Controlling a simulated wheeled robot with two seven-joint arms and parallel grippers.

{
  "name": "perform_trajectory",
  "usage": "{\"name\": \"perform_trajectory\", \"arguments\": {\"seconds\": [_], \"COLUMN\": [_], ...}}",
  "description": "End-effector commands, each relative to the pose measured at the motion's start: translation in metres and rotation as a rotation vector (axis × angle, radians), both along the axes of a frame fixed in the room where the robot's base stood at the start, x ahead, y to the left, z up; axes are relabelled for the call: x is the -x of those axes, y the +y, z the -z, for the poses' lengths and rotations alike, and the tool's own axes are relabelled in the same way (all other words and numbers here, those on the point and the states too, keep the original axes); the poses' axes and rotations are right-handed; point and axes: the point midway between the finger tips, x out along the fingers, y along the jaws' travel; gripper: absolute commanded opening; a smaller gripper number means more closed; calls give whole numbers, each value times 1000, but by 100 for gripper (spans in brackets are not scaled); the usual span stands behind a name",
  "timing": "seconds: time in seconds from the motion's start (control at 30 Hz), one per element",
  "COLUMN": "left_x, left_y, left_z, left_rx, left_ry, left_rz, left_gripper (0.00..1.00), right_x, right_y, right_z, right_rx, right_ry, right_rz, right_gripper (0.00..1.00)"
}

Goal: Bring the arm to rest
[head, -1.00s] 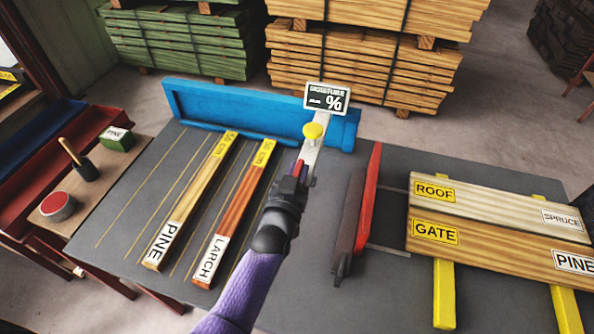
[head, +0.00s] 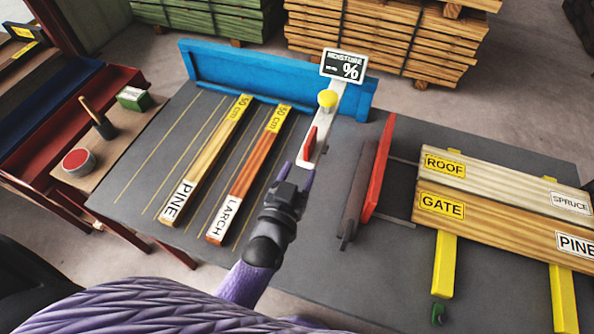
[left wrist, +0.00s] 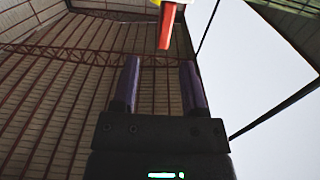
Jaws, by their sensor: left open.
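My left arm comes in from the bottom of the head view. Its left gripper (head: 302,178) is over the middle of the dark workbench (head: 330,265), just in front of the moisture meter stand (head: 331,112). The stand has a yellow knob, a red lever (head: 309,144) and a small "%" display. In the left wrist view the gripper (left wrist: 160,85) has two purple fingers spread apart with nothing between them. The red lever (left wrist: 168,28) hangs beyond the fingertips, apart from them. My right gripper is not in view.
A pine stick (head: 205,160) and a larch stick (head: 250,172) lie left of the arm. A red fence (head: 379,170) stands to the right, beside the roof board (head: 490,178) and gate board (head: 485,218). A blue backstop (head: 255,75) lines the bench's far edge.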

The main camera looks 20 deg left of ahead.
Motion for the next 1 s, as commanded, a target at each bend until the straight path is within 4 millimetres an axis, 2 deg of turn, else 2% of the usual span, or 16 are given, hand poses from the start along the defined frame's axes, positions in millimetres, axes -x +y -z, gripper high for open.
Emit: {"name": "perform_trajectory", "arguments": {"seconds": [0.1,0.57,0.67,0.8,1.0], "left_x": [7,8,17,49,98], "left_y": [0,0,0,4,16], "left_z": [0,2,10,20,20], "left_rx": [0,-3,-20,-57,-100], "left_ry": [0,41,221,538,860], "left_rz": [1,15,71,129,141], "left_gripper": [56,56,56,56,56], "right_x": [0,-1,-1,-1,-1], "right_y": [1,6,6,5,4], "right_z": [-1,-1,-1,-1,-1], "right_rx": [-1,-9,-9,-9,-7], "right_ry": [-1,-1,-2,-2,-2], "right_rz": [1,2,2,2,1], "right_gripper": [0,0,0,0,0]}}
